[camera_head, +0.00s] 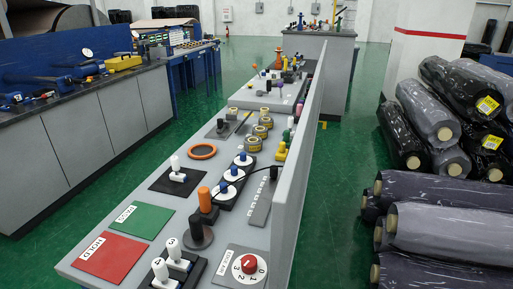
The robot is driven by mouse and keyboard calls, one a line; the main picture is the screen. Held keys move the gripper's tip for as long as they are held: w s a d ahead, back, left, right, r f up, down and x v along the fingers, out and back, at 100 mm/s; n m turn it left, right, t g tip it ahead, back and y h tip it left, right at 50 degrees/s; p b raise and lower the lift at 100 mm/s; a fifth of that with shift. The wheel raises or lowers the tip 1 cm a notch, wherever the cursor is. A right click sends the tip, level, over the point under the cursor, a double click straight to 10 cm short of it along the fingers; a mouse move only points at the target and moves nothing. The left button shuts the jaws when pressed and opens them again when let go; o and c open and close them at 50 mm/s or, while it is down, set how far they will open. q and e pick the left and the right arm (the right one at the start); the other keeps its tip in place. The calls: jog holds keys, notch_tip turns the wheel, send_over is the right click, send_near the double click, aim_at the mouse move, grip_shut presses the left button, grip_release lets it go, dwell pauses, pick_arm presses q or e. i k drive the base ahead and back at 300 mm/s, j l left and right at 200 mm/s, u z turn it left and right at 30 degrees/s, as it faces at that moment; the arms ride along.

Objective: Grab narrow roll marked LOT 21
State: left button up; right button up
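No marking reading LOT 21 can be made out. Several large wrapped rolls lie stacked at the right, grey and black in glossy film. Yellow labels with small dark print sit on two black rolls, the upper label (487,105) and the lower label (492,142); the print is too small to read. A row of several small narrow rolls with yellow bands stands on the grey bench, the nearest narrow roll (253,144) beside the white knobs and the farthest narrow roll (264,111) behind it. Neither of my grippers shows in this view.
The long grey bench (75,272) holds a red HOLD mat (110,258), a green mat (143,220), an orange ring (202,151) and a red dial (248,265). A raised panel (300,165) borders its right side. Green floor (335,215) is clear between panel and rolls.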

aim_at(268, 121)
jog(key=i+l, duration=0.1)
jog(key=k+j+u, duration=0.15)
jog(key=k+u, duration=0.25)
jog(key=k, duration=0.15)
jog(key=j+u, duration=0.15)
jog(key=u, duration=1.75)
jog(key=i+l, duration=0.1)
jog(key=i, duration=0.45)
jog(key=i+u, duration=0.1)
jog(key=i, duration=0.45)
jog(key=i+l, duration=0.2)
jog(key=i, duration=0.35)
jog(key=i+l+z, duration=0.1)
jog(key=i+z, duration=0.35)
jog(key=i, duration=0.15)
jog(key=i+j+z, duration=0.1)
jog(key=i+z, duration=0.4)
jog(key=i+j+z, duration=0.45)
jog(key=i, duration=0.25)
jog(key=i+l+z, duration=0.3)
jog(key=i+z, duration=0.65)
jog(key=i, duration=0.25)
jog(key=i+j+z, duration=0.1)
jog(key=i+z, duration=0.4)
jog(key=i, duration=2.45)
jog(key=i+l+u, duration=0.1)
jog(key=i, duration=1.15)
